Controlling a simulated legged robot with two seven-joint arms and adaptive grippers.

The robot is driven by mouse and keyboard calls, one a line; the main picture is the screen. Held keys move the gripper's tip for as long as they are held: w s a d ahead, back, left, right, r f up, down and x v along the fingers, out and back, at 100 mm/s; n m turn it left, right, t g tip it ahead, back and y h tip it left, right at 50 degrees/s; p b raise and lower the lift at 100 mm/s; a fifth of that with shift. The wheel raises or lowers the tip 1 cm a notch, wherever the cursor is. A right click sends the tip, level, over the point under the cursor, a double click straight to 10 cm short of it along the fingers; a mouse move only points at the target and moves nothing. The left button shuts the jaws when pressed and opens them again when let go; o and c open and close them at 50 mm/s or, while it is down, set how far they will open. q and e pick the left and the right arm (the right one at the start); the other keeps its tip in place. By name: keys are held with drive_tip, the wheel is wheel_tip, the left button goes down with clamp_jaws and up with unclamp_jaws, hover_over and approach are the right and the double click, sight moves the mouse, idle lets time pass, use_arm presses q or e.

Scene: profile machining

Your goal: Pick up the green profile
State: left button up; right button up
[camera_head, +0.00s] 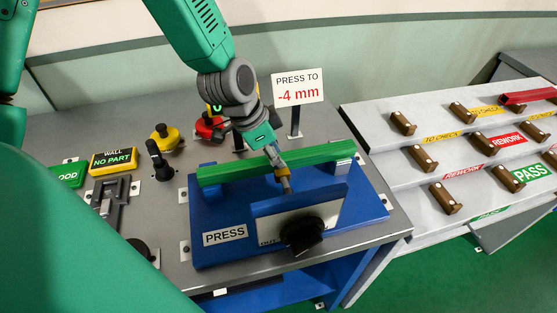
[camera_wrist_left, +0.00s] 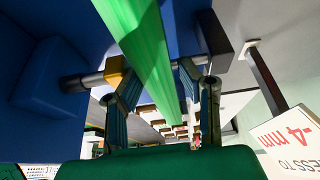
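The green profile (camera_head: 314,157) is a long bar lying across the blue press fixture (camera_head: 367,203). In the left wrist view the green profile (camera_wrist_left: 143,45) runs between the two fingers. My left gripper (camera_head: 280,170) reaches down to the middle of the profile from above. In the left wrist view my left gripper (camera_wrist_left: 157,75) looks open, with a finger on either side of the profile. A small gap seems to show at the right finger; contact at the left finger is unclear. My right gripper is not in view.
A "PRESS TO -4 mm" sign (camera_head: 298,86) stands behind the fixture. A dark knob (camera_head: 304,236) sits at the fixture's front. Yellow (camera_head: 165,135) and red (camera_head: 208,127) buttons are behind left. A sloped rack (camera_head: 387,143) with brown holders and a red profile (camera_head: 527,97) is at right.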

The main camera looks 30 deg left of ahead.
use_arm(q)
drive_tip(key=shift+w+d+f, duration=0.1)
drive_tip(key=shift+d+f, duration=0.05)
drive_tip(key=shift+f, duration=0.1)
drive_tip(key=shift+d, duration=0.25)
drive_tip(key=shift+d+r, duration=0.1)
drive_tip(key=shift+d, duration=0.05)
clamp_jaws()
drive_tip(key=shift+a, duration=0.2)
drive_tip(key=shift+a+r, duration=0.1)
drive_tip(key=shift+r, duration=0.55)
wheel_tip(320, 180, up, 9)
drive_tip(key=shift+f, duration=0.15)
